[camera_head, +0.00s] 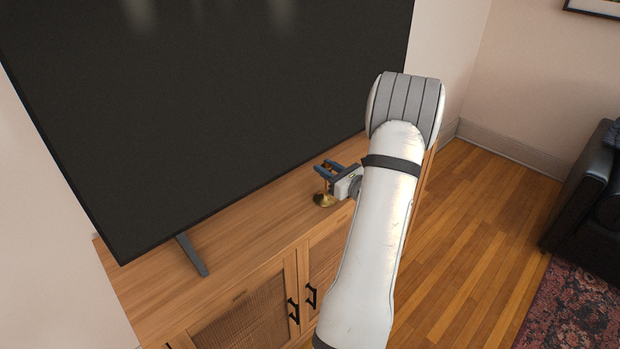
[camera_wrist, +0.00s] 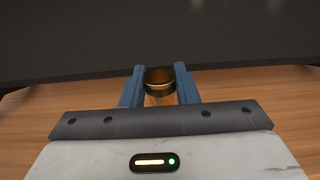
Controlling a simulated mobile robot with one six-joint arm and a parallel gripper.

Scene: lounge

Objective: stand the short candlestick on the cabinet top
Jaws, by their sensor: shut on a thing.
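The short candlestick (camera_head: 324,199) is brass-coloured and upright, with its round base at the wooden cabinet top (camera_head: 250,220). I cannot tell whether the base touches the wood or hangs just above it. My gripper (camera_head: 328,170) is shut on the candlestick's upper part, with a blue finger on each side. In the wrist view the candlestick's round cup (camera_wrist: 159,78) shows between the two fingertips (camera_wrist: 159,72). Its base is hidden there.
A large black television (camera_head: 210,90) stands on the cabinet close behind the candlestick, with a foot (camera_head: 191,255) to the left. The cabinet top between is clear. A black sofa (camera_head: 585,190) and patterned rug (camera_head: 575,310) are at the right.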

